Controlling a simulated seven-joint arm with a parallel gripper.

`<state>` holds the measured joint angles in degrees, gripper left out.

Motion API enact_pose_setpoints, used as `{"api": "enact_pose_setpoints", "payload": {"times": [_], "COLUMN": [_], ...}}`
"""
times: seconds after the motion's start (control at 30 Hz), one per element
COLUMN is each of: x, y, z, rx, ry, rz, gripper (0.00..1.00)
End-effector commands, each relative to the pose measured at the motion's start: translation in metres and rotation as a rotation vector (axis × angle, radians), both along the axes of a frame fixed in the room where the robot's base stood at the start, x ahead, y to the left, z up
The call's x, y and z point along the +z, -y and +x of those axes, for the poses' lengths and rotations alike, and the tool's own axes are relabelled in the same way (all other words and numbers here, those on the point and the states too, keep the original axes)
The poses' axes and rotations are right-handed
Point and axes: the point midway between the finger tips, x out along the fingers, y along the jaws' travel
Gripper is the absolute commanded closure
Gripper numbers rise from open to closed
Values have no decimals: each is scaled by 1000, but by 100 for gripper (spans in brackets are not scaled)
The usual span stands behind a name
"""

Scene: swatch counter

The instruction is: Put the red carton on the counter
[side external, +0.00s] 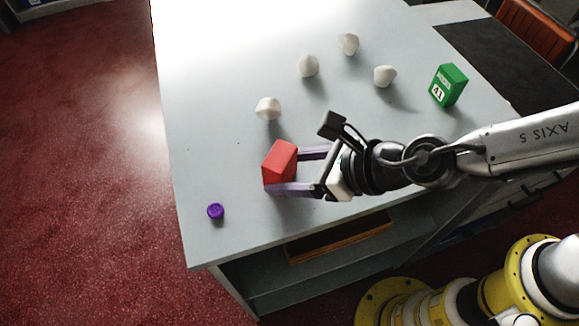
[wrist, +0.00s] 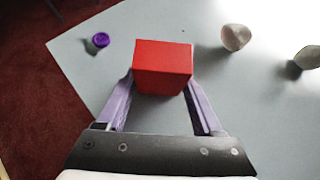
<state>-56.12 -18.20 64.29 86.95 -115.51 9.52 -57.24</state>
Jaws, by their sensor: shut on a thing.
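The red carton (side external: 280,163) is between the two purple fingers of my gripper (side external: 290,172), which is shut on it. In the wrist view, the red carton (wrist: 163,66) sits at the fingertips of my gripper (wrist: 160,88), with a finger at each side. The carton is over the near left part of the grey counter (side external: 215,150). I cannot tell whether its underside touches the counter or is a little above it.
A purple cap (side external: 215,211) lies near the counter's left corner. Several white lumps, one of them here (side external: 268,108), stand farther back. A green carton (side external: 449,85) marked 41 stands at the right, beside a dark mat (side external: 510,62). The counter edge drops to red carpet (side external: 90,150).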

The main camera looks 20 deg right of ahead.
Motion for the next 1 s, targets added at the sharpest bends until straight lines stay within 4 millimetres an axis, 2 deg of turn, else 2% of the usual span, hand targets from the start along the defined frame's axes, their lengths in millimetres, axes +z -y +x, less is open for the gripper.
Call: {"api": "enact_pose_setpoints", "payload": {"times": [0.13, 0.17, 0.3, 0.33, 0.73, 1.0], "x": [-2, -2, -2, -2, 1, 25], "y": [0, 0, 0, 0, 0, 21], "z": [0, 0, 0, 0, -1, -21], "rx": [0, 0, 0, 0, 0, 1], "ry": [1, 0, 0, 0, -1, 1], "rz": [1, 0, 0, 0, -1, 2], "gripper": [99, 30, 5, 2, 2, 2]}}
